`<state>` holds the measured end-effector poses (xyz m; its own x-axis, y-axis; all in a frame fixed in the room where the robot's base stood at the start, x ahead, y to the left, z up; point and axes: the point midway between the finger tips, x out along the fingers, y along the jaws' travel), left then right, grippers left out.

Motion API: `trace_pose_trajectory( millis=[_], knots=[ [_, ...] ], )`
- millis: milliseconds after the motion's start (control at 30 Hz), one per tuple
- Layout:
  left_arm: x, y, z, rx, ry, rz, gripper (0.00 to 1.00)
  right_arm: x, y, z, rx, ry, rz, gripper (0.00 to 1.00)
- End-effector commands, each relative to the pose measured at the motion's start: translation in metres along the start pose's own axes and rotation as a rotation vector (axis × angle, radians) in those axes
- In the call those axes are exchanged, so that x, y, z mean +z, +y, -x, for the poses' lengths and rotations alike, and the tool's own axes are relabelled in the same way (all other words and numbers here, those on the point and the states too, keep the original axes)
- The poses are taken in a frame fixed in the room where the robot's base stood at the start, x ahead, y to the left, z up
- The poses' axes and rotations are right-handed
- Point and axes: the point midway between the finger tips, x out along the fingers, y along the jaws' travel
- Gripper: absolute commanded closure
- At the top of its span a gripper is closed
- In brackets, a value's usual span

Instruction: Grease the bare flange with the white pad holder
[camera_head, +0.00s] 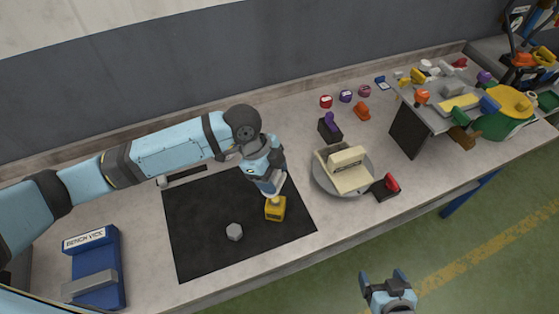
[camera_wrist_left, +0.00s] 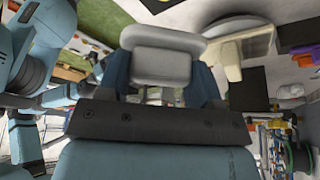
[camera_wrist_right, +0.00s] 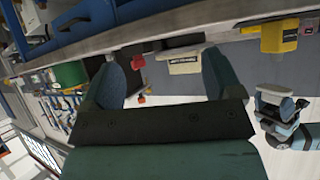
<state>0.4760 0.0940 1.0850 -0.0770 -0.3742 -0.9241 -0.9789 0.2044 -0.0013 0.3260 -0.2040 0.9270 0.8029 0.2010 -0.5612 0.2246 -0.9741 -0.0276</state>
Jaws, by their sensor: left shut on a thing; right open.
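My left gripper (camera_head: 270,188) is shut on the white pad holder, a pale rounded block (camera_wrist_left: 160,60) that fills the gap between the fingers in the left wrist view. In the head view it is mostly hidden by the gripper, just above or at a yellow block (camera_head: 275,209) on the black mat; contact is unclear. A cream labelled piece (camera_head: 345,176) sits on the round grey turntable (camera_head: 321,183) to the right. I cannot make out which surface is the bare flange. My right gripper (camera_head: 388,288) is open and empty, in front of the bench edge.
A grey hexagonal piece (camera_head: 235,232) lies on the black mat (camera_head: 195,245). A blue bench vice (camera_head: 95,270) stands at the left. Black stands with a purple piece (camera_head: 329,122) and a red piece (camera_head: 391,182) flank the turntable. A raised grey shelf (camera_head: 440,118) bears several coloured items.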

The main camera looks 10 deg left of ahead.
Motion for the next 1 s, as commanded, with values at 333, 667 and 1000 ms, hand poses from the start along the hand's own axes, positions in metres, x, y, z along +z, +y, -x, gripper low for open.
trace_pose_trajectory(
  millis=[333,667,1000],
  knots=[
    [0.005,0.005,-0.01,0.007,0.001,-0.003,0.6,-0.001,-0.002,0.0,-0.003,0.002,0.0,0.15],
    [0.019,0.005,-0.045,0.006,0.001,-0.005,0.6,0.009,-0.003,-0.01,-0.011,0.016,0.025,0.15],
    [0.024,0.005,-0.057,0.005,0.001,-0.006,0.6,0.021,-0.002,-0.016,-0.022,0.012,0.04,0.15]
  ],
)
